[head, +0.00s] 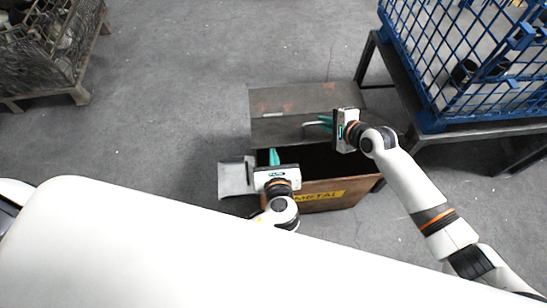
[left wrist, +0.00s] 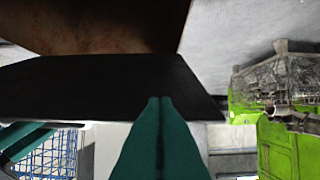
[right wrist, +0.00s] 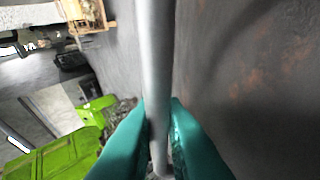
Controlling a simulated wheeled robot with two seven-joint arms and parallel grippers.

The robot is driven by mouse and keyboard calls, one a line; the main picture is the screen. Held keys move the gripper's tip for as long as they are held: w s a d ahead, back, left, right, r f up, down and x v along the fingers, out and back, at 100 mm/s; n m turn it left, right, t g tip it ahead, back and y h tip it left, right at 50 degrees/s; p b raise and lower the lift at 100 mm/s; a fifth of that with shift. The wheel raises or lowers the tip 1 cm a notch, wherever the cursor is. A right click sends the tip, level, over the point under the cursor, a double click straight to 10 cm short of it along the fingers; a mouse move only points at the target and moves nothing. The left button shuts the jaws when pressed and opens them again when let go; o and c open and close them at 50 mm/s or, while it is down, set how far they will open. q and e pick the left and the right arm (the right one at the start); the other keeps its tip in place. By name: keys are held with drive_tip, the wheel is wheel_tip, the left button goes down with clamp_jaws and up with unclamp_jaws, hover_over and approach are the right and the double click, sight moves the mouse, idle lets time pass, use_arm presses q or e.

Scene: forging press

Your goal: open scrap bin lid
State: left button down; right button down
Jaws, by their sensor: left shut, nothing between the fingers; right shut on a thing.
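The scrap bin (head: 345,190) is a rusty brown box with a yellow METAL label on its front. Its dark inside shows through the open top. The grey-brown lid (head: 275,103) is raised at the back of the opening. My right gripper (head: 324,122) is shut on the lid handle (right wrist: 158,60), a grey round bar between the green fingers in the right wrist view. My left gripper (head: 274,157) is shut and empty, over the left part of the bin opening. Its closed green fingertips show in the left wrist view (left wrist: 160,100), close to a dark flat panel.
A grey plate (head: 235,178) sticks out at the bin's left side. A blue wire crate (head: 465,60) stands on a dark metal table (head: 440,136) to the right of the bin. A rusty mesh crate (head: 45,45) is at the far left. The floor between is clear.

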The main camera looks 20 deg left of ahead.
use_arm(q)
drive_tip(key=shift+w+a+r, duration=0.1)
drive_tip(key=shift+w+r, duration=0.25)
drive_tip(key=shift+r, duration=0.15)
use_arm(e)
drive_tip(key=c, duration=1.5)
unclamp_jaws()
drive_tip(key=shift+s+d+f, duration=0.2)
drive_tip(key=shift+s+f, duration=0.15)
drive_tip(key=shift+f, duration=0.15)
